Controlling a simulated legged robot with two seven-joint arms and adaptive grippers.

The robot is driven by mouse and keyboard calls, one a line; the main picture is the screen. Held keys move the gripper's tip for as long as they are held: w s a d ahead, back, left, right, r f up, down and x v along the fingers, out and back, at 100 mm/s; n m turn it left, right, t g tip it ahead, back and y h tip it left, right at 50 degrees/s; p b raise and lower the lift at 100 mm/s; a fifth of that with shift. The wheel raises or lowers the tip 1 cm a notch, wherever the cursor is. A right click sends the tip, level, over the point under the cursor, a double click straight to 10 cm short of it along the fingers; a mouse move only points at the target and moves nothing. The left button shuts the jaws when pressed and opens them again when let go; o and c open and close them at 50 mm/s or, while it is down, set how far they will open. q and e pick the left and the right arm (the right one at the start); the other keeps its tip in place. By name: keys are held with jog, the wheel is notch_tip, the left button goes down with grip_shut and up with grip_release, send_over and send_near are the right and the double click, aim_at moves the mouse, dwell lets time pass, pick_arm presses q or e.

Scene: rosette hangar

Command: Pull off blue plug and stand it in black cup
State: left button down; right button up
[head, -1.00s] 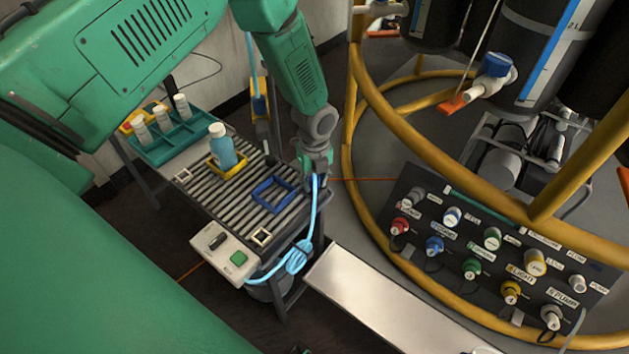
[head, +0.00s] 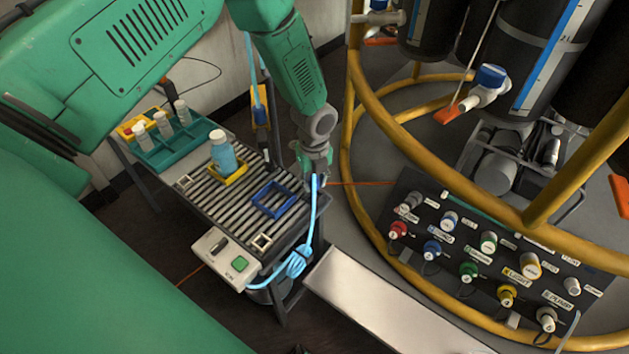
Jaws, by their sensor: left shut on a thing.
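My left gripper (head: 316,176) is shut on the upper end of a light-blue cable (head: 298,261), beside the right edge of the slatted table. The cable hangs from it in a loose coil and runs to the white box with a green button (head: 240,263). Fingers and arm hide what is gripped at the cable's end. A blue plug (head: 432,249) sits in the dark panel (head: 408,185) at the right, among red, green, yellow and white ones. I cannot make out a black cup. My right gripper is not in view.
The slatted table (head: 208,191) carries a blue bottle (head: 222,158) in a yellow holder, an empty blue frame (head: 272,184) and a teal rack (head: 190,146) with white-capped bottles. A pale bench (head: 375,305) lies in front. Yellow rails (head: 372,92) surround the dark tanks.

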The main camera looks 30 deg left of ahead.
aim_at(313, 198)
pick_arm(q)
jog(key=shift+f, duration=0.15)
jog(key=shift+a+f+b, duration=0.25)
jog(key=shift+f+b, duration=0.45)
jog(key=shift+f, duration=0.3)
jog(key=shift+f+b, duration=0.5)
jog(key=shift+f, duration=0.2)
jog(key=shift+r, duration=0.15)
jog(key=shift+r, duration=0.1)
jog(key=shift+r+p, duration=1.55)
jog(key=shift+r, duration=0.05)
